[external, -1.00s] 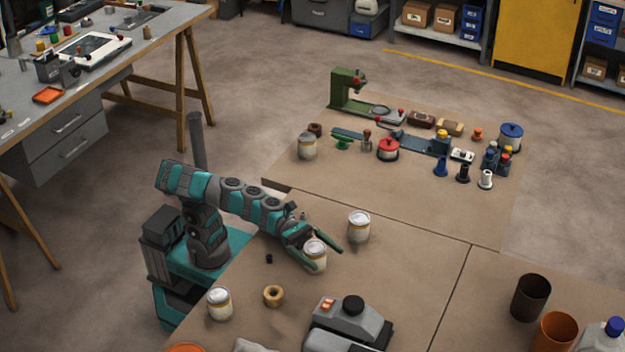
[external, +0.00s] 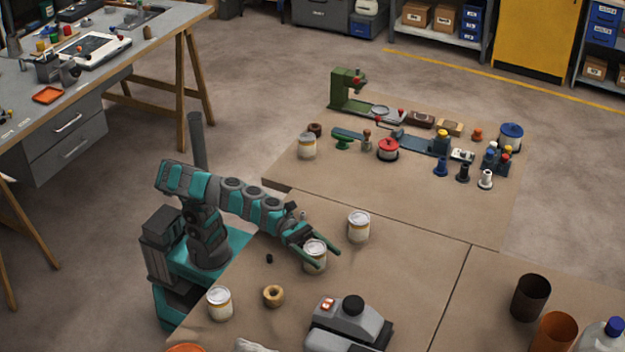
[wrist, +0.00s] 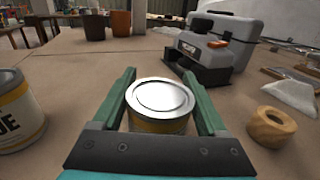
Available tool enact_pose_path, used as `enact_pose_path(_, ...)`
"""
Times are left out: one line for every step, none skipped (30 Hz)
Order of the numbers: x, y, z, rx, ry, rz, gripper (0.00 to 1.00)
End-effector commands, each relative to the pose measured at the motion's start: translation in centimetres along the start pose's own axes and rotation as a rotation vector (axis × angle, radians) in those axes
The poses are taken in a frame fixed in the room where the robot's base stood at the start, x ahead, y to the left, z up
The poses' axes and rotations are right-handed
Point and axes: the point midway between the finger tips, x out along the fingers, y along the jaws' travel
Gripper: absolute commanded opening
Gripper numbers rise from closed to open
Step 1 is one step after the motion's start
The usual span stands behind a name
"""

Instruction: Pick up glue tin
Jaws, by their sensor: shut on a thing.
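Several similar white tins with yellow bands and metal lids stand on the brown tables. My gripper (external: 320,254) is shut on one glue tin (external: 315,262), with a green finger on either side of it. In the wrist view the held tin (wrist: 160,100) is upright between the fingers (wrist: 163,92), its silver lid facing up. Whether its base touches the table cannot be told. A second tin (external: 359,226) stands just behind and right of it; a third tin (external: 219,303) stands near the front left table edge. A tin with part of its label showing (wrist: 18,112) is at the left of the wrist view.
A wooden ring (external: 273,296) and a small black piece (external: 269,258) lie near my gripper. A grey machine with a black knob (external: 350,322) stands in front. Brown cups (external: 530,297) are at the right. A far tin (external: 307,146) stands among tools.

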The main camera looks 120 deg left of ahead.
Motion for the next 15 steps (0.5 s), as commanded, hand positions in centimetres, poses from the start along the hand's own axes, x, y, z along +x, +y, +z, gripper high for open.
enact_pose_path(0.0,0.0,0.0,0.000,0.000,0.000,0.00)
enact_pose_path(0.0,0.0,0.0,0.000,0.000,0.000,0.00)
enact_pose_path(0.0,0.0,0.0,0.000,0.000,0.000,0.00)
enact_pose_path(0.0,0.0,0.0,0.000,0.000,0.000,0.00)
enact_pose_path(0.0,0.0,0.0,0.000,0.000,0.000,0.00)
enact_pose_path(0.0,0.0,0.1,0.000,0.000,0.000,0.00)
enact_pose_path(0.0,0.0,0.2,0.000,0.000,0.000,0.00)
enact_pose_path(0.0,0.0,0.3,0.000,0.000,0.000,0.00)
enact_pose_path(0.0,0.0,0.5,0.000,-0.001,0.000,0.00)
enact_pose_path(0.0,0.0,0.6,-0.001,-0.001,0.000,0.00)
enact_pose_path(0.0,0.0,0.9,-0.001,-0.001,0.000,0.00)
enact_pose_path(0.0,0.0,1.2,-0.001,-0.001,0.000,0.00)
enact_pose_path(0.0,0.0,1.4,0.000,-0.001,0.000,0.00)
enact_pose_path(0.0,0.0,1.7,-0.001,-0.002,0.001,0.00)
enact_pose_path(0.0,0.1,2.1,-0.001,-0.002,0.001,0.00)
